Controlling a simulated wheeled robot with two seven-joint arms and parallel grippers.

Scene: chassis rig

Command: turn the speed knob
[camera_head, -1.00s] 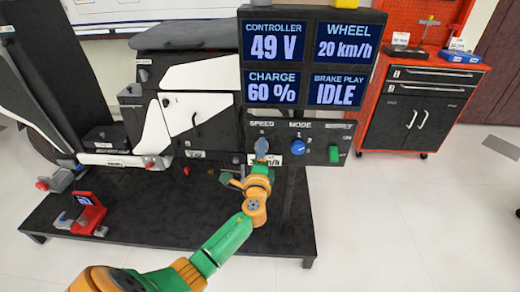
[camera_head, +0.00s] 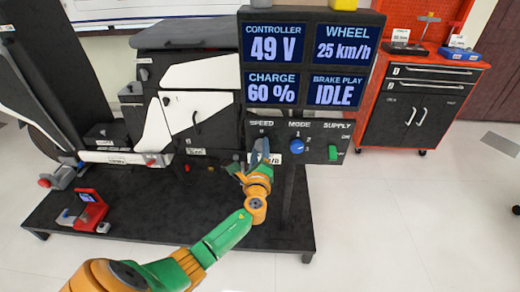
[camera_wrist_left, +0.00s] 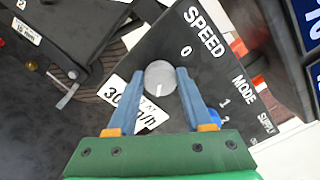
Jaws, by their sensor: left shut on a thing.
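The speed knob (camera_wrist_left: 160,75) is a round grey knob with a white pointer line, below the SPEED label and a 0 mark in the left wrist view. My left gripper (camera_wrist_left: 159,85) has its two blue-grey fingers on either side of the knob, shut on it. In the head view my left gripper (camera_head: 261,154) reaches the panel under the SPEED label and largely hides the knob. The wheel display (camera_head: 332,50) reads 25 km/h. A white label partly hidden by a finger shows below the knob in the wrist view. My right gripper is not in view.
The blue mode knob (camera_head: 297,146) sits close right of the speed knob, with the green supply switch (camera_head: 333,153) further right. Other displays read 49 V, 60 % and IDLE. A red device (camera_head: 91,211) stands on the dark platform (camera_head: 180,225) at left.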

